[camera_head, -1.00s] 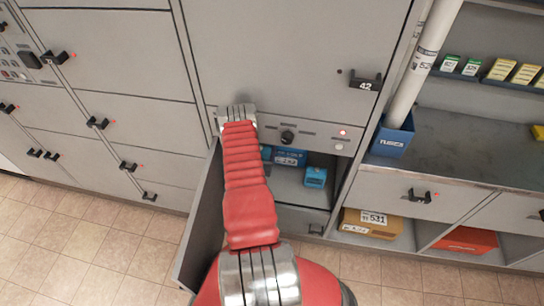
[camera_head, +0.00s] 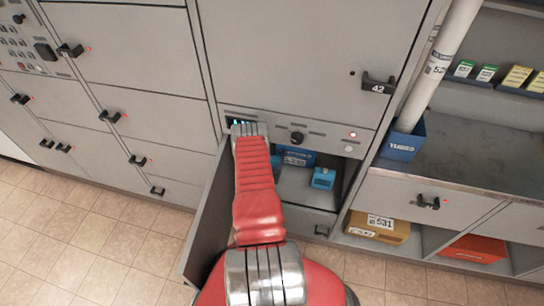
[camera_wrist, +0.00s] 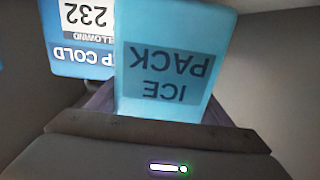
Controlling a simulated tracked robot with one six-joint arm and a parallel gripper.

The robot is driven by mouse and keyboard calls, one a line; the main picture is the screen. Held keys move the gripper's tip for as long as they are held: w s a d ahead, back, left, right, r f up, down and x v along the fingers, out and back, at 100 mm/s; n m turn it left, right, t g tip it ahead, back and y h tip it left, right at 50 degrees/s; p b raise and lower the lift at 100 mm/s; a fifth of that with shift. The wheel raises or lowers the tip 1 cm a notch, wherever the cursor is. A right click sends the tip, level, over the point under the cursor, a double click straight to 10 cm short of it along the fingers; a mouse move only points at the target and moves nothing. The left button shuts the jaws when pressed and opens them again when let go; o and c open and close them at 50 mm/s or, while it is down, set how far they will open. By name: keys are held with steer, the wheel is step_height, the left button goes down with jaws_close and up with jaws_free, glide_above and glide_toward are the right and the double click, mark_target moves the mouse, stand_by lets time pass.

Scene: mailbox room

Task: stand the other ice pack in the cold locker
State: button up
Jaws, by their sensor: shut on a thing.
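My gripper (camera_wrist: 160,118) is shut on a light-blue ice pack (camera_wrist: 165,65), whose label reads upside down in the wrist view. In the head view my red arm reaches into the open cold locker (camera_head: 294,190) and hides the gripper and the held pack. A blue parcel marked 232 and "cold" (camera_wrist: 82,45) is beyond the pack to the left in the wrist view; it also shows at the back of the locker in the head view (camera_head: 297,157). Another light-blue ice pack (camera_head: 323,179) stands inside on the right. I cannot tell whether the held pack touches the floor.
The locker's door (camera_head: 210,220) hangs open on the left, close to my arm. A control panel (camera_head: 300,135) with a knob and red light runs above the opening. A shelf unit on the right holds a brown box (camera_head: 378,226) and an orange box (camera_head: 472,249).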

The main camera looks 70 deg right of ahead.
steer(key=shift+f, duration=1.05)
steer(key=o, duration=1.4)
steer(key=shift+f, duration=0.1)
steer(key=shift+o, duration=0.2)
steer(key=s+a, duration=0.2)
steer(key=a, duration=1)
steer(key=shift+d, duration=0.1)
